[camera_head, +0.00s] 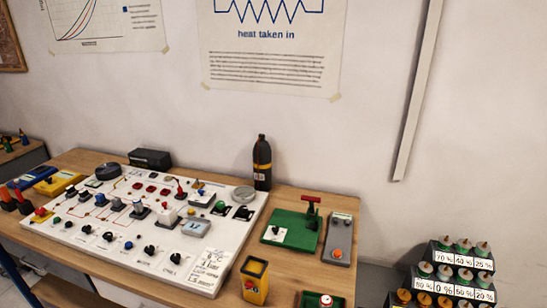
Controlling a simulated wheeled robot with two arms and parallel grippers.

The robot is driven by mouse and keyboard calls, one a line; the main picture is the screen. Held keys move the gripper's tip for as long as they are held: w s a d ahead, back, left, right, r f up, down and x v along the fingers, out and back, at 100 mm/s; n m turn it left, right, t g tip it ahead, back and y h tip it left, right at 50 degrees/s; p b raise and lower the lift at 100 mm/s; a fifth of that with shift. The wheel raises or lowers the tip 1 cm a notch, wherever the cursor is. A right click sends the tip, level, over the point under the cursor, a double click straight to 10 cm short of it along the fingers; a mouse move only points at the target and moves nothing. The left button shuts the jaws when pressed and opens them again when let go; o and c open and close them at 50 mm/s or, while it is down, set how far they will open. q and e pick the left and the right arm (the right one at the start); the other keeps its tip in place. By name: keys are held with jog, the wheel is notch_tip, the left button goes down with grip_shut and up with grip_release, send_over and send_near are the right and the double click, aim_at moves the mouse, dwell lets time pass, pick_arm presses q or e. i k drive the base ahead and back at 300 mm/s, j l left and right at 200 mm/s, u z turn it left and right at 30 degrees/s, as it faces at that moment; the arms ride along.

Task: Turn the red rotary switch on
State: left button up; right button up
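I cannot tell for certain which part is the red rotary switch. A red T-shaped handle (311,207) stands upright on a green base plate (290,230) at the right of the bench. A red knob on a white-topped part (326,300) sits on a green box at the bottom edge, partly cut off. A small red-tipped lever (180,188) stands on the white panel (190,262). Whether any of these is on or off does not show. Neither of my grippers is in view.
The white panel carries many small knobs, switches and gauges. A dark bottle (262,163) stands behind it. A grey box with an orange button (338,240) and a yellow bin (254,280) stand nearby. A stepped rack of labelled bottles (455,275) is at lower right.

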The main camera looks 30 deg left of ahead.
aim_at(40, 211)
jog(key=u, duration=1.95)
jog(key=i+j+z, duration=0.1)
jog(key=j, duration=0.25)
jog(key=i+j+z, duration=0.1)
jog(key=i+j, duration=0.25)
jog(key=i+j+z, duration=0.1)
jog(key=j, duration=0.25)
jog(key=i+j, duration=0.25)
jog(key=j, duration=0.15)
jog(key=i+j+z, duration=0.15)
jog(key=j, duration=0.2)
jog(key=i+j+z, duration=0.1)
jog(key=j, duration=0.3)
jog(key=i+j+z, duration=0.1)
jog(key=i+j, duration=0.15)
jog(key=j, duration=0.2)
jog(key=i+j+z, duration=0.1)
jog(key=j, duration=0.3)
